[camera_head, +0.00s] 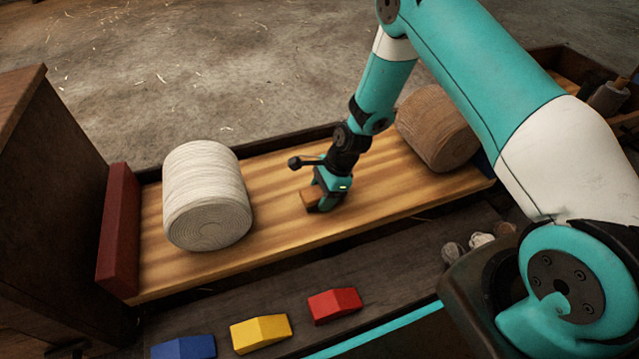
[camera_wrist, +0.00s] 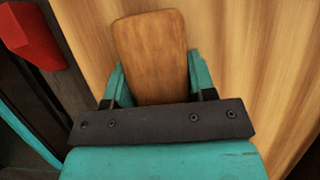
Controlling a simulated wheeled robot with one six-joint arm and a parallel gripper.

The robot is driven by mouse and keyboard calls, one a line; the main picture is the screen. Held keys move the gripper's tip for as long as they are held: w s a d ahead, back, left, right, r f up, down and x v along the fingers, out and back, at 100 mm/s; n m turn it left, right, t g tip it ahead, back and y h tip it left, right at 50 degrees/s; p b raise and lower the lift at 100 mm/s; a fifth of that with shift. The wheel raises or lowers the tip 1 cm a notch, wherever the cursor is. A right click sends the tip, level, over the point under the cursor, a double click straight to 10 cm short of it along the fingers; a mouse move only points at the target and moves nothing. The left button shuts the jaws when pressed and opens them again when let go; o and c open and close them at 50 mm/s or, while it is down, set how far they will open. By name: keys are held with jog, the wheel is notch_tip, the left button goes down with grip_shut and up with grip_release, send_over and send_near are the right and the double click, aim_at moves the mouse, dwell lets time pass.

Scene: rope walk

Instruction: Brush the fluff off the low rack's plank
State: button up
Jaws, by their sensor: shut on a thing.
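The low rack's plank (camera_head: 285,220) is a long board of striped, light wood, and it fills much of the wrist view (camera_wrist: 235,50). My gripper (camera_head: 325,192) is low over the middle of the plank, shut on a brown wooden block that looks like a brush back (camera_head: 309,198). In the wrist view the block (camera_wrist: 150,50) sits between the two teal fingers. Its underside is hidden, so I cannot tell whether bristles touch the plank. I make out no fluff on the visible plank; some may be hidden under the block or behind my arm.
A white rope coil (camera_head: 207,195) lies on the plank's left part, a brown coil (camera_head: 437,128) on its right part. A dark red board (camera_head: 119,230) closes the left end. Blue (camera_head: 183,347), yellow (camera_head: 260,333) and red (camera_head: 334,305) blocks lie along the near side.

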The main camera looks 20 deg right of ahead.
aim_at(329, 214)
jog(key=shift+s+r+p, duration=0.1)
jog(key=shift+s+p, duration=0.75)
jog(key=shift+s, duration=0.5)
jog(key=shift+s+f+p, duration=0.25)
jog(key=shift+s+p, duration=0.2)
jog(key=shift+s, duration=0.2)
jog(key=shift+w+f, duration=0.1)
jog(key=shift+w, duration=1.1)
jog(key=shift+w+b, duration=0.45)
jog(key=shift+w, duration=1.9)
jog(key=shift+d, duration=0.7)
jog(key=s+p, duration=0.2)
jog(key=shift+s+d+r+p, duration=0.1)
jog(key=shift+s+r+p, duration=0.1)
jog(key=shift+r+p, duration=0.15)
jog(key=shift+s+p, duration=1)
jog(key=shift+s, duration=0.55)
jog(key=shift+s+f+p, duration=0.25)
jog(key=shift+s+p, duration=0.1)
jog(key=shift+s, duration=0.45)
jog(key=shift+r, duration=0.1)
